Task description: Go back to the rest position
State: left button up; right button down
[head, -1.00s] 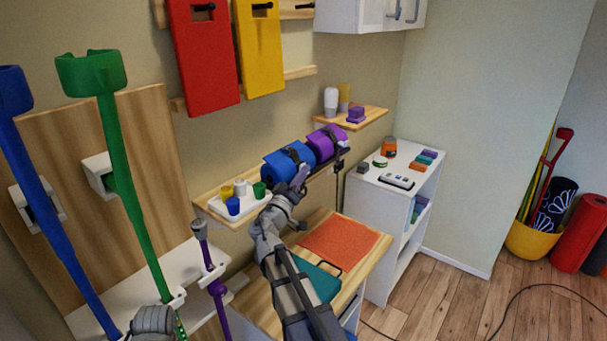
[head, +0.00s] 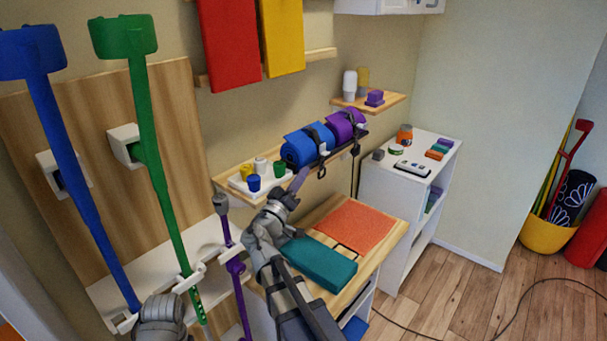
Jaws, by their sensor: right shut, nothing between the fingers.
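My right gripper (head: 299,180) is shut and empty. It is in front of the wall shelf, near the blue rolled mat (head: 301,147), and I cannot tell whether it touches anything. My right arm comes up from the bottom of the view, over the wooden table. Part of my left arm shows at the bottom left, in front of the foot of the crutches; the left gripper's fingers are not visible.
Blue (head: 62,180) and green crutches (head: 160,170) stand at the left. The wall shelf (head: 228,186) holds a cup tray (head: 262,190) and rolled mats. A teal block (head: 320,264) and orange mat (head: 356,226) lie on the table (head: 385,258).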

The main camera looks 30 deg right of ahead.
dwell(0.4)
jog(key=s+a+f+n+g+y, duration=0.1)
jog(key=s+a+f+g+y, duration=0.4)
jog(key=f, duration=0.5)
jog(key=s+a+f+n+g+y, duration=0.15)
jog(key=s+a+f+y, duration=0.25)
jog(key=a+f, duration=0.45)
jog(key=s+a+f+n+g+y, duration=0.2)
jog(key=s+a+f+y, duration=0.1)
jog(key=s+a, duration=0.3)
jog(key=s+a+f+n+g+y, duration=0.3)
jog(key=s+a+f, duration=0.3)
jog(key=a, duration=0.4)
jog(key=shift+s+a+f+y, duration=0.15)
jog(key=shift+s+a+y, duration=0.15)
jog(key=shift+s+y, duration=0.35)
